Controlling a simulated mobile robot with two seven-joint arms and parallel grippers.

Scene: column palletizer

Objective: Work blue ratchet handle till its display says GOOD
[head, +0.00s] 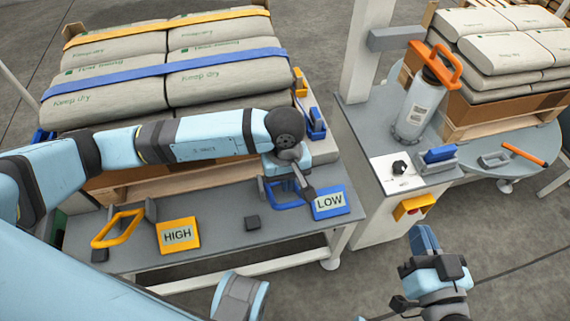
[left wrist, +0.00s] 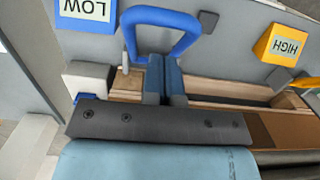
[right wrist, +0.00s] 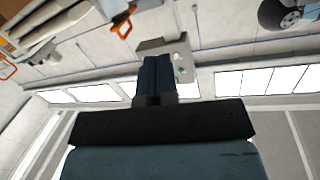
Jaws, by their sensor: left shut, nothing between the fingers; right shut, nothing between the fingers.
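The blue ratchet handle (head: 289,204) is a U-shaped bar on the grey bench, left of its blue display (head: 330,203), which reads LOW. My left gripper (head: 301,187) is shut and empty at the handle. In the left wrist view, the closed fingers (left wrist: 164,60) point at the blue handle (left wrist: 190,42), with the tips close to its open side; I cannot tell whether they touch. The LOW display (left wrist: 87,10) also shows there. My right gripper (head: 424,240) is shut and empty, away from the bench; its closed fingers show in the right wrist view (right wrist: 154,75).
A yellow ratchet handle (head: 118,229) and yellow display (head: 178,235) reading HIGH are on the bench's left. Strapped sacks (head: 120,85) stand behind. A side table (head: 375,135) on the right carries a clear cylinder (head: 412,108) with an orange handle. Open floor lies in front.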

